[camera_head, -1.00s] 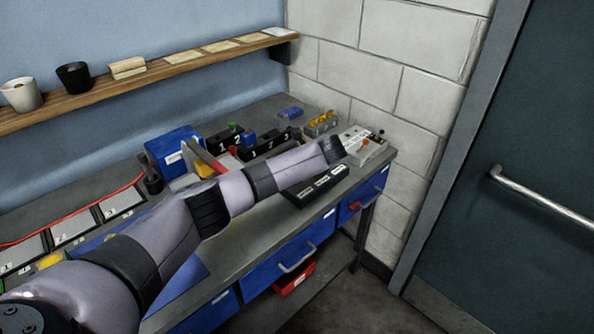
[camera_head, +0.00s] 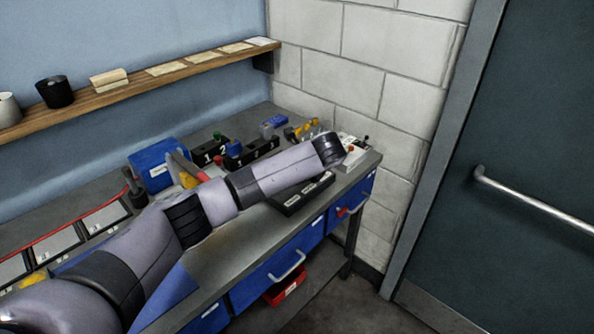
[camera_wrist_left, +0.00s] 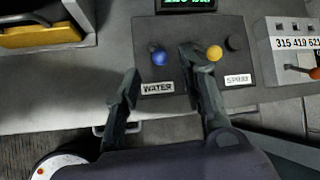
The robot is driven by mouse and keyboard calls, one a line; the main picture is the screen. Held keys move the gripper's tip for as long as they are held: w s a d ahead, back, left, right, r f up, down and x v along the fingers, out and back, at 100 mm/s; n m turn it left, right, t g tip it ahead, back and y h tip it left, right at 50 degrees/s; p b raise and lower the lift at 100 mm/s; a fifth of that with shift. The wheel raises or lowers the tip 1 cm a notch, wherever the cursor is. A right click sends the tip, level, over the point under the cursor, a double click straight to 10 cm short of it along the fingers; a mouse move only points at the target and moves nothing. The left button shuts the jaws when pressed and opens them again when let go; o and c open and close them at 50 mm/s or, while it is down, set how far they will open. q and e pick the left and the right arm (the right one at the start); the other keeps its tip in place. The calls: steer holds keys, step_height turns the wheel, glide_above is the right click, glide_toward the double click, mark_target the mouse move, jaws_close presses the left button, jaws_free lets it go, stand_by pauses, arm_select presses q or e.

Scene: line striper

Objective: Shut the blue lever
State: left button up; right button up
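In the left wrist view, the blue lever (camera_wrist_left: 159,57) has a round blue knob and stands on a dark panel (camera_wrist_left: 222,93) above a label reading WATER. My left gripper (camera_wrist_left: 160,61) is open, its two fingers pointing at the panel. In the picture the blue knob lies between the fingertips, nearer the right one, with visible gaps; I cannot tell whether they are level with it in depth. A yellow knob (camera_wrist_left: 214,53) sits just right of the right finger. In the head view, my left forearm crosses the bench and hides the lever. My right gripper is not in view.
A pale box (camera_wrist_left: 286,50) with an orange-handled lever (camera_wrist_left: 301,69) stands right of the panel. A green-digit display (camera_wrist_left: 187,4) is behind. In the head view, a blue bin (camera_head: 152,166) and black numbered blocks (camera_head: 262,146) stand on the bench (camera_head: 225,248).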

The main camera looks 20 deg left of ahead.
arm_select(q)
steer(key=v, duration=0.5)
steer(key=shift+s+d+r, duration=0.1)
steer(key=shift+d+r, duration=0.05)
steer(key=shift+r, duration=0.1)
